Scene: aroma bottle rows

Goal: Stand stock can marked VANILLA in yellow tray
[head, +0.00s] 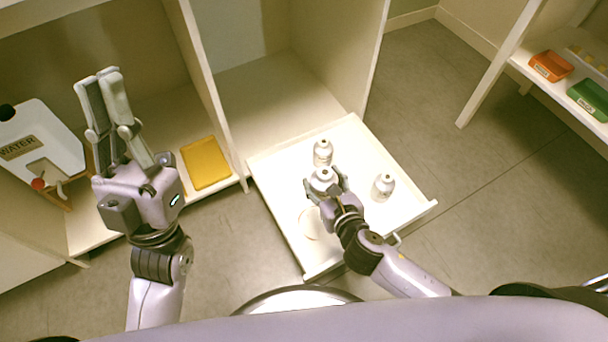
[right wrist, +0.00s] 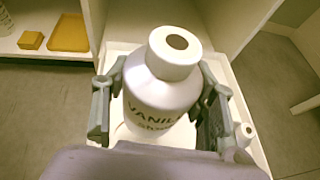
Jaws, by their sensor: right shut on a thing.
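My right gripper (head: 326,186) is shut around a white stock can (head: 322,177). In the right wrist view the can (right wrist: 160,95) stands upright between the fingers, its label reading VANILLA, partly cut off, with smaller lettering below. The can is over the white drawer; its base is hidden, so I cannot tell whether it touches. The yellow tray (head: 205,163) lies empty on the low shelf left of the drawer; it also shows in the right wrist view (right wrist: 69,33). My left gripper (head: 98,82) is open and empty, raised left of the yellow tray.
Two other white bottles (head: 323,152) (head: 383,187) stand in the pulled-out drawer (head: 413,204). A shelf divider (head: 214,95) rises between the tray and drawer sides. A WATER container (head: 40,137) stands at far left. Orange (head: 551,66) and green (head: 590,98) trays sit on the right shelf.

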